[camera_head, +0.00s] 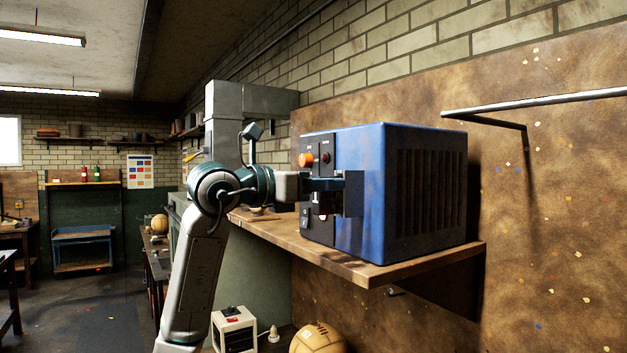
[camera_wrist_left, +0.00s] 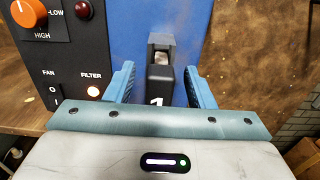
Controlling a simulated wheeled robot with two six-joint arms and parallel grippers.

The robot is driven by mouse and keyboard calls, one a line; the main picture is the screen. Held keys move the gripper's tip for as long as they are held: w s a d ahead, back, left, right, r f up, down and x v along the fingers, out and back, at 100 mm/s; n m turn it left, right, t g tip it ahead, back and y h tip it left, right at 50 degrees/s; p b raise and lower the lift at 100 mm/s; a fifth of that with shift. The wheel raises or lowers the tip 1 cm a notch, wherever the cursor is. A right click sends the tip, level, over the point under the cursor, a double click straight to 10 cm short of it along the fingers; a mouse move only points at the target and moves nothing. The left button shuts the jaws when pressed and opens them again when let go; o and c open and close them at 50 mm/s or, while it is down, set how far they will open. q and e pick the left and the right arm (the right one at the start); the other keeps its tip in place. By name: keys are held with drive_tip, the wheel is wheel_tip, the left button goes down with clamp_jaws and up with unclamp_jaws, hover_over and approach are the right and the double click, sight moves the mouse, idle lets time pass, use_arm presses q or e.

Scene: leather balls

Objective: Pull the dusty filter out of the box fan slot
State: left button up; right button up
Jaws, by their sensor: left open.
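The box fan (camera_head: 437,188) is a blue cabinet on a wooden shelf, with a black control panel on its near left face. In the left wrist view, a dark tab marked "1" (camera_wrist_left: 160,87) stands out in front of the blue face (camera_wrist_left: 130,28); it seems to be the filter's handle. My left gripper (camera_head: 335,188) is at that face. In the left wrist view its blue fingers (camera_wrist_left: 160,72) are open, one on each side of the tab, with gaps showing. The filter body and the slot are hidden. My right gripper is not in view.
The panel has an orange knob (camera_wrist_left: 30,12) and a lit light under "FILTER" (camera_wrist_left: 93,91). The wooden shelf (camera_head: 375,272) has a front edge just below the fan. A metal bar (camera_head: 540,102) juts out at right. A leather ball (camera_head: 318,341) lies below.

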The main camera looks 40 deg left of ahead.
use_arm(q)
clamp_jaws()
drive_tip(key=shift+s+a, duration=0.1)
drive_tip(key=shift+s, duration=0.05)
drive_tip(key=shift+s+f+b, duration=0.1)
drive_tip(key=shift+s+b, duration=0.05)
drive_tip(key=shift+b, duration=0.15)
drive_tip(key=shift+b+v, duration=0.45)
drive_tip(key=shift+v, duration=0.6)
drive_tip(key=shift+s+a, duration=0.1)
drive_tip(key=shift+b+v, duration=1.25)
drive_tip(key=shift+v, duration=1.15)
